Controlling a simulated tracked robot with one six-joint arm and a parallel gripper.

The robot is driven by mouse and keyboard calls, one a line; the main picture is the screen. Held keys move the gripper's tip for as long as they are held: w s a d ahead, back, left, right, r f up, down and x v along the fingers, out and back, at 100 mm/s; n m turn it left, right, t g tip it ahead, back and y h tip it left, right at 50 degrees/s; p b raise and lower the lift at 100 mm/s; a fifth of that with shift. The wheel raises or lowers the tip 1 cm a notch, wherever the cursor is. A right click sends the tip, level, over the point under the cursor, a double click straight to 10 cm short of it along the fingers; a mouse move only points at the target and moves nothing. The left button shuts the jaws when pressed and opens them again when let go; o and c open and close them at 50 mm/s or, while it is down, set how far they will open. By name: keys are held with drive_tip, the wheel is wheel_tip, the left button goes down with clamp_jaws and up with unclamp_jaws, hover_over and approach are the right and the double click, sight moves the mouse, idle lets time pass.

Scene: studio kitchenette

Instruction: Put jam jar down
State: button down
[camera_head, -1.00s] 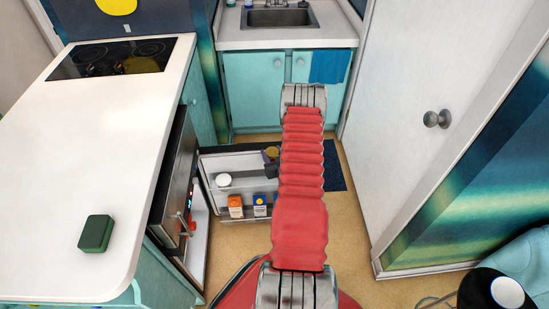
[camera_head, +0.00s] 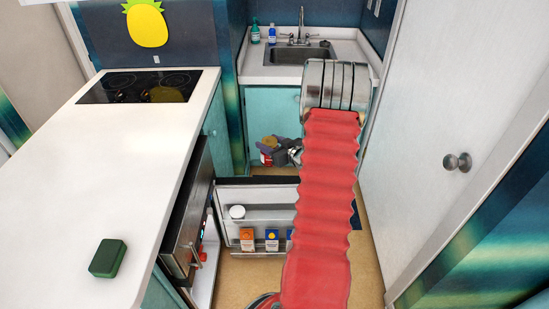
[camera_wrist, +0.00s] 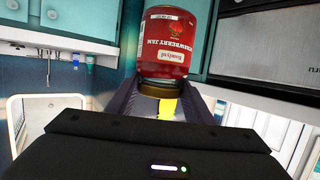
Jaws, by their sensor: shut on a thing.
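The jam jar (camera_wrist: 165,42) has a red strawberry label and a gold lid, and it shows large in the wrist view. My gripper (camera_wrist: 161,95) is shut on it at the lid end, one finger on each side. In the head view the jar (camera_head: 266,158) is a small dark red shape beside my gripper (camera_head: 284,152). It is held in the air beyond the open fridge door, in front of the teal cabinets. Part of the gripper is hidden behind my red arm.
A stove (camera_head: 138,87) and sink (camera_head: 298,57) lie at the back.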

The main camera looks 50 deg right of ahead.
drive_tip(key=s+a+r+n+y, duration=0.2)
drive_tip(key=a+r, duration=0.5)
drive_tip(key=r, duration=0.5)
drive_tip(key=s+a+r+n+y, duration=0.2)
drive_tip(key=a+r, duration=0.4)
drive_tip(key=r, duration=0.6)
drive_tip(key=shift+s+a+y, duration=0.4)
drive_tip(key=shift+s+y, duration=0.4)
drive_tip(key=shift+s, duration=0.25)
